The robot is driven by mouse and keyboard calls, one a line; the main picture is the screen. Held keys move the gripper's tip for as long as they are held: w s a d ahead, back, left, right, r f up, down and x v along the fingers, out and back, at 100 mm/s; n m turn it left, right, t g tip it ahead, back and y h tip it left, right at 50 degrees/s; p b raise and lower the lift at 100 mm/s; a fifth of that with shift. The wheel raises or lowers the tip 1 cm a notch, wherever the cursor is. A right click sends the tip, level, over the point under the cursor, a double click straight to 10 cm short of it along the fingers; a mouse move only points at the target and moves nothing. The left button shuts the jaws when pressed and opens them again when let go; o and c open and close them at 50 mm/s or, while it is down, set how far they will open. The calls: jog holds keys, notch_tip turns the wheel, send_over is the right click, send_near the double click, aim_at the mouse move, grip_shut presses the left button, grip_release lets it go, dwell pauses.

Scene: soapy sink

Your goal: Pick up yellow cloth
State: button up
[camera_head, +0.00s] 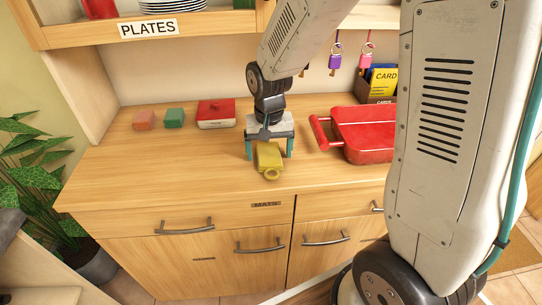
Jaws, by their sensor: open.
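A rolled yellow cloth (269,164) is on the wooden counter, with one rolled end facing the front edge. My gripper (269,152) points down over it from behind. Its two teal fingers are apart, one to the left and one to the right of the cloth, with some room visible on each side. The gripper is open. The back part of the cloth is partly hidden under the gripper body, and I cannot tell whether either finger touches it.
A red tray (335,135) with a handle stands right of the gripper. An orange block (144,120), a green block (174,118) and a red-lidded dish (216,114) stand at the back left. The counter (160,170) is clear at the front left. A plate shelf (90,34) overhangs the back.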

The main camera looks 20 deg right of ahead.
jog(key=c, duration=1.1)
jog(key=shift+r, duration=0.1)
jog(key=shift+c, duration=0.2)
